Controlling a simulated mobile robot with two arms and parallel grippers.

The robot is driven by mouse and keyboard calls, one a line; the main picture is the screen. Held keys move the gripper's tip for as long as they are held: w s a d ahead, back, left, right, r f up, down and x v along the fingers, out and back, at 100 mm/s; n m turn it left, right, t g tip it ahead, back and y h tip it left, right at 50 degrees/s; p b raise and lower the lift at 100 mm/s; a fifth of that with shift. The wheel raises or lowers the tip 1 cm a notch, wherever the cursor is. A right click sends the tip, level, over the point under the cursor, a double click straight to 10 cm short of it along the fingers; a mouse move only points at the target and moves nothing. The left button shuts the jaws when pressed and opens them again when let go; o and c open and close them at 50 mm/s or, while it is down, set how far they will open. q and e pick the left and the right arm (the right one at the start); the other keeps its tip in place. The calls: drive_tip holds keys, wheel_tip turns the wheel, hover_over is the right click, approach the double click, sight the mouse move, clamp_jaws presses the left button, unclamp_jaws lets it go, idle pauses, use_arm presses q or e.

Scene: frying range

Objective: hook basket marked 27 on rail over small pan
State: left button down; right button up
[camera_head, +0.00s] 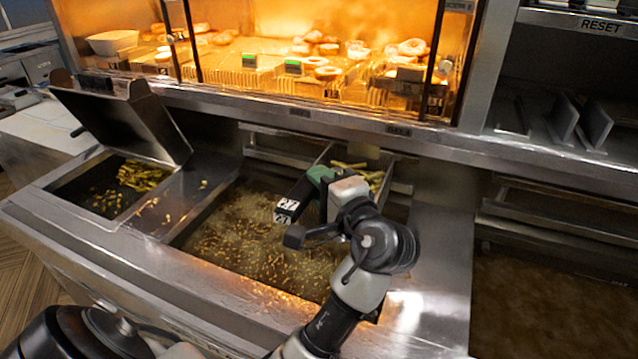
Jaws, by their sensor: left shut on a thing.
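My left gripper (335,192) is shut on the dark handle of a wire basket. The handle's end carries a white tag reading 27 (287,207) and points toward the front left. The basket (392,172) shows behind the gripper with green-yellow fries (352,166) in it, at the back of the middle oil pan (250,240). A metal rail (285,158) runs along the back wall of that pan. The gripper and my arm hide much of the basket, and I cannot tell whether it touches the rail. My right gripper is not in view.
A smaller bay (90,195) with fries and a raised metal lid (130,120) stands at left. Another dark oil pan (560,310) with its own rail (560,222) lies at right. A lit warming shelf (260,85) with food overhangs the back.

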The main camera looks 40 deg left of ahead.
use_arm(q)
drive_tip(key=shift+f+b, duration=0.35)
drive_tip(key=shift+f, duration=0.45)
idle(0.7)
drive_tip(key=c, duration=0.8)
unclamp_jaws()
drive_tip(key=shift+f, duration=0.1)
drive_tip(key=shift+c, duration=0.2)
